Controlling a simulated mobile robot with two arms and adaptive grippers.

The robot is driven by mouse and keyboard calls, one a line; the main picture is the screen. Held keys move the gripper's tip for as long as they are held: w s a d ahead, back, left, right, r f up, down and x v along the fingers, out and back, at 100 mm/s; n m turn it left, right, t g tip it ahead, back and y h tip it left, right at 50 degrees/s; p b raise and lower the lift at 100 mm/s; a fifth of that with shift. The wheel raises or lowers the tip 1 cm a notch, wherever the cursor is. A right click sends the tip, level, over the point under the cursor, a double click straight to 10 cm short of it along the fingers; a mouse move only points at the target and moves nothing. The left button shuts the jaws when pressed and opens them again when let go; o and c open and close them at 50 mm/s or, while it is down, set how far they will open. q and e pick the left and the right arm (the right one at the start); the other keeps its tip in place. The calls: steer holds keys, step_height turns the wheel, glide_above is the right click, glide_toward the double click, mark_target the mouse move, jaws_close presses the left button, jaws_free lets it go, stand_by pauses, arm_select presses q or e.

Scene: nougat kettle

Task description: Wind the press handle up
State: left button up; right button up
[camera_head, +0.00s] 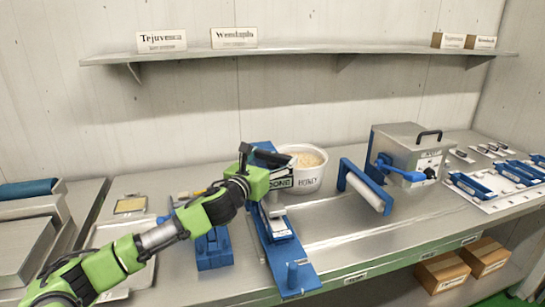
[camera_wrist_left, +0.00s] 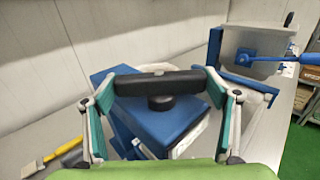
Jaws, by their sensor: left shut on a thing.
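The press stands near the middle of the bench in the head view, with a long blue base (camera_head: 296,272). Its black press handle (camera_head: 244,153) is a crossbar on a short hub; it also shows in the left wrist view (camera_wrist_left: 160,83) above the blue press top (camera_wrist_left: 115,80). My left gripper (camera_head: 247,165) is at the handle. In the left wrist view my left gripper (camera_wrist_left: 160,92) has its fingers at the two ends of the crossbar, holding it lengthwise between them. My arm and gripper hide part of the press. My right gripper is out of view.
A blue-framed roller (camera_head: 366,188) and a metal box machine (camera_head: 412,150) stand to the right. A blue block (camera_head: 213,250) is left of the press. A shelf (camera_head: 300,52) runs along the wall above.

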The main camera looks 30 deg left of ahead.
arm_select(q)
steer(key=n+y, duration=0.1)
steer(key=y+p, duration=0.1)
steer(key=n+y, duration=0.1)
steer(key=shift+d+r+n+g+y+p, duration=0.15)
steer(key=shift+r+n+g+y+p, duration=0.15)
steer(key=shift+g+y+p, duration=0.1)
steer(key=n+g+y+p, duration=0.1)
steer(key=y, duration=0.1)
steer(key=n+g+y+p, duration=0.1)
steer(key=n+y, duration=0.1)
steer(key=y, duration=0.1)
steer(key=shift+w+d+n+g+p, duration=0.1)
steer(key=shift+n+g+p, duration=0.2)
steer(key=shift+p, duration=0.05)
steer(key=shift+f+n+g+y+p, duration=0.1)
steer(key=shift+n+g+y+p, duration=0.3)
steer(key=shift+n+g+y, duration=0.7)
steer(key=shift+w+f+n+g+y, duration=0.1)
steer(key=shift+n+g+y, duration=0.6)
steer(key=shift+g+y, duration=0.3)
steer(key=shift+f+n+g+y, duration=0.1)
steer(key=shift+n+g+y, duration=0.6)
steer(key=shift+g, duration=0.4)
steer(key=shift+n+g+y+b, duration=0.4)
steer(key=shift+n+g+b, duration=0.35)
steer(key=shift+g, duration=0.25)
steer(key=shift+n+g+y+b, duration=0.5)
steer(key=shift+n+g+b, duration=1.1)
steer(key=shift+g, duration=0.6)
